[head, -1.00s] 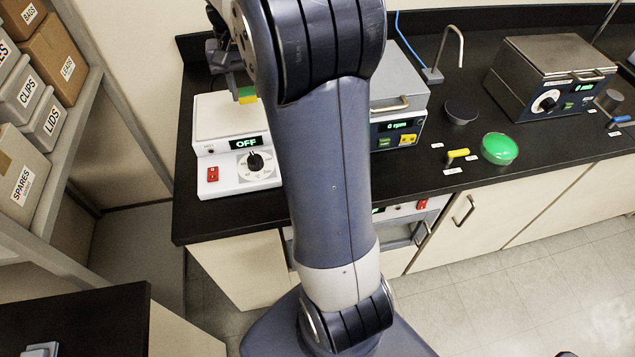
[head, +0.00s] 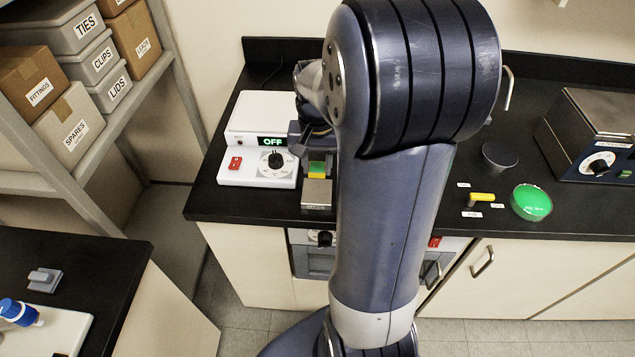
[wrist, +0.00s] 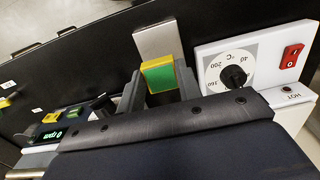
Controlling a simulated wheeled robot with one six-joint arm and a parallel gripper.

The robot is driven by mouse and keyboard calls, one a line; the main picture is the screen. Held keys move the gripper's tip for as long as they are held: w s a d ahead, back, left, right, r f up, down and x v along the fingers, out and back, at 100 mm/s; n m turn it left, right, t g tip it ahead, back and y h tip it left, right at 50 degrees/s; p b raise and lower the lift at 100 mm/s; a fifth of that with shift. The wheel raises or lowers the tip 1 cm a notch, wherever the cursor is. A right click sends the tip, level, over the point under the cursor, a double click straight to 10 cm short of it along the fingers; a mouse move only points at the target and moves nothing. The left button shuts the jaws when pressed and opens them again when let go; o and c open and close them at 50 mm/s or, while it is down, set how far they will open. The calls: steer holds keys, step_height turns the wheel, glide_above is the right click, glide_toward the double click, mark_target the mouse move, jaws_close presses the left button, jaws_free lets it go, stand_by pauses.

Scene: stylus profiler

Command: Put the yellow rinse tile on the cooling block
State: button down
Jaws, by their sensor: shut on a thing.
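The rinse tile (head: 317,170) shows a green face and yellow edges. My gripper (head: 318,160) is shut on it, and the wrist view shows the tile (wrist: 159,74) between the two grey fingers of my gripper (wrist: 158,88). The cooling block, a plain silver-grey block (head: 317,195), sits on the black bench near its front edge, right of the hotplate. In the wrist view the block (wrist: 157,38) lies just beyond the tile, which overlaps its near end in the picture. I cannot tell the height gap between them.
The white hotplate (head: 240,172), its display reading OFF, stands close left of the block. My arm hides much of the bench to the right.

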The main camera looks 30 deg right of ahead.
mark_target(317, 193)
steer(key=shift+f, duration=3.35)
steer(key=shift+f, duration=0.2)
steer(key=c, duration=1)
jaws_free()
steer(key=shift+r, duration=0.1)
step_height(317, 193, up, 12)
steer(key=shift+r, duration=0.15)
